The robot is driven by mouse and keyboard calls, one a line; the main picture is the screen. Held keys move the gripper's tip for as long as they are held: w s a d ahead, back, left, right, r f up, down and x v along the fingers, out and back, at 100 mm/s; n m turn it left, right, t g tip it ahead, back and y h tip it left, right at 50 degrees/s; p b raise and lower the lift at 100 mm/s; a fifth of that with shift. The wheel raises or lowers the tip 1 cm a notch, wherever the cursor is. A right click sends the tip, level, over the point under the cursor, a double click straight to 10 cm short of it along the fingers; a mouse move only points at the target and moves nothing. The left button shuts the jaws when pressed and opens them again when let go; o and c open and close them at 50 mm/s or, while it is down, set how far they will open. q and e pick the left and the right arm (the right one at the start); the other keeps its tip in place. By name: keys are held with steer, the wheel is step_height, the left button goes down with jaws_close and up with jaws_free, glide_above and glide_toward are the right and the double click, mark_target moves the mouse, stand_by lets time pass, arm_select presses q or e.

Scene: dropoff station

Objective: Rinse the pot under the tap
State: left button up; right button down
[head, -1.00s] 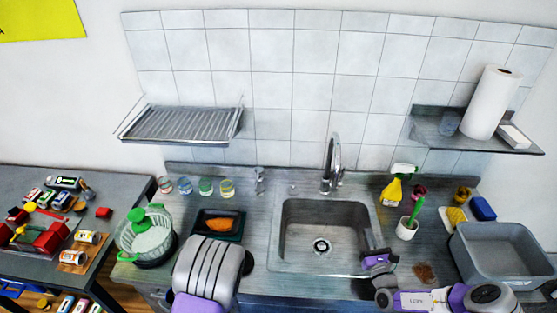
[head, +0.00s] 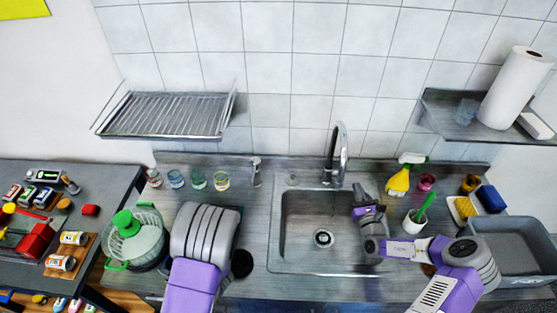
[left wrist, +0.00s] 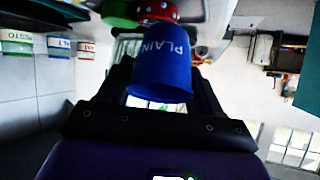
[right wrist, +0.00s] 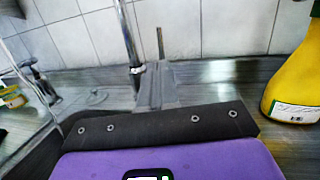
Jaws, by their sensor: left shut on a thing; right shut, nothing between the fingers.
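A blue pot (left wrist: 162,68) with the word PLAIN on it is between the fingers of my left gripper (left wrist: 160,84) in the left wrist view. My left gripper is shut on it. In the head view my left arm hides that gripper and the pot. The tap (head: 338,155) stands behind the sink (head: 300,230), with its spout over the back of the basin. My right gripper (head: 362,192) is shut and empty over the right side of the sink. In the right wrist view its closed fingers (right wrist: 157,85) are in front of the tap post (right wrist: 130,45).
A yellow spray bottle (head: 398,182) and a white cup with a green brush (head: 414,222) stand right of the sink. A grey tub (head: 520,255) is at far right. A green-topped basket (head: 133,240) and several small jars (head: 198,180) stand at left.

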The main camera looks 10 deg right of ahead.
arm_select(q)
steer(key=shift+w+f, duration=0.1)
arm_select(e)
steer(key=w+r, duration=0.1)
steer(key=w, duration=0.8)
steer(key=shift+d, duration=0.15)
steer(key=shift+w+r, duration=0.1)
steer(key=shift+r, duration=0.05)
